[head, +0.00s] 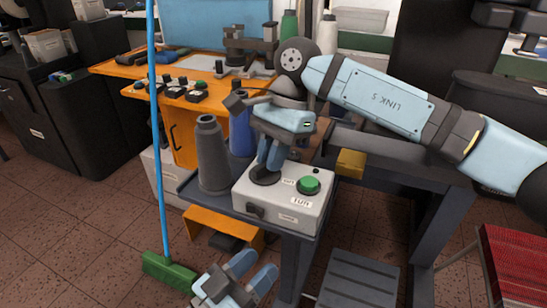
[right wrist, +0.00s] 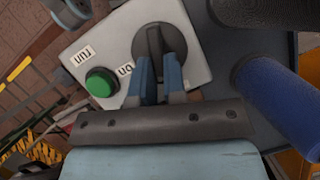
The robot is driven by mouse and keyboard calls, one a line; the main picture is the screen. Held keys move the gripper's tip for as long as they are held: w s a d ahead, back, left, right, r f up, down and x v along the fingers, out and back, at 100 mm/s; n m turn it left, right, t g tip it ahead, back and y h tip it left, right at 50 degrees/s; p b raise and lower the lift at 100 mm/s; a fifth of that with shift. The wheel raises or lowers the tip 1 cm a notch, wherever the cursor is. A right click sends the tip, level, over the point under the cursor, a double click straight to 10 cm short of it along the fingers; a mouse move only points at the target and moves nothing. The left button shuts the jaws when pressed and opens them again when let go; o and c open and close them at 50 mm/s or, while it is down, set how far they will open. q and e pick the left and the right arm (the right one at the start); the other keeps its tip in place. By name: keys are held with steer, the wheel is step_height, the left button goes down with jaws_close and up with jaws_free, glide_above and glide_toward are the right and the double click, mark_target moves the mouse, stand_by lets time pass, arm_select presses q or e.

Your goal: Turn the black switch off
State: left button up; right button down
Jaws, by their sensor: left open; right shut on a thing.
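The black switch (head: 265,176) is a round rotary knob on top of a pale grey control box (head: 285,214). In the right wrist view the black switch (right wrist: 153,38) has a raised grip bar. My right gripper (head: 268,165) points down at it from above; in the right wrist view its blue fingers (right wrist: 160,68) are closed about the grip bar, which they partly hide. My left gripper (head: 255,272) is open and empty, low in the head view, below the box and apart from it.
A green button (head: 308,186) with white labels is beside the switch. A grey cone (head: 212,155) and a blue cone (head: 241,132) stand close behind the box. A green broom (head: 168,272) with a blue handle stands at left. Open floor lies left.

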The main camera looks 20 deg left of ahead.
steer(key=n, duration=0.1)
steer(key=n+h, duration=0.1)
steer(key=n, duration=0.1)
steer(key=shift+w+a, duration=0.1)
steer(key=shift+a, duration=0.15)
arm_select(q)
steer(key=shift+d+r+h, duration=0.25)
steer(key=shift+r+h, duration=0.05)
steer(key=shift+r, duration=0.1)
arm_select(e)
steer(key=shift+n+h, duration=0.3)
steer(key=c, duration=1.2)
jaws_free()
steer(key=v, duration=0.4)
steer(key=shift+w+r+p, duration=0.1)
steer(key=shift+r+p, duration=0.15)
steer(key=shift+p, duration=0.15)
arm_select(q)
step_height(320, 180, down, 6)
steer(key=a+g+y+p, duration=0.2)
steer(key=shift+g, duration=0.3)
arm_select(e)
steer(key=shift+v, duration=4.65)
